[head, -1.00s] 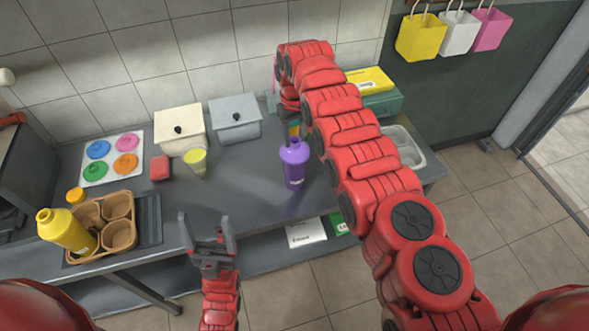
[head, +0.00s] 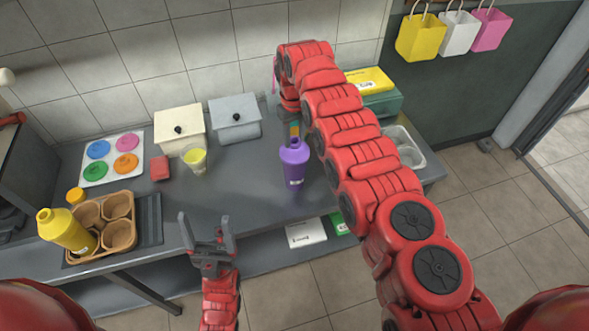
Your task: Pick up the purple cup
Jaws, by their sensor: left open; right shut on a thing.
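The purple cup (head: 294,165), a tall bottle-like shape with a narrow top, is upright at the middle of the grey table, close to the left of my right arm. My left gripper (head: 208,233) is open and empty at the table's front edge, left of the cup and nearer to me. My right arm reaches over the table to the back and bends down behind the cup.
A clear cup with yellow content (head: 195,159) stands left of the purple cup. Two lidded boxes (head: 180,130) (head: 235,120) are behind. A yellow bottle (head: 66,231) and a brown cup carrier (head: 118,236) are at left. A metal basin (head: 409,150) is right of my arm. The table's front middle is clear.

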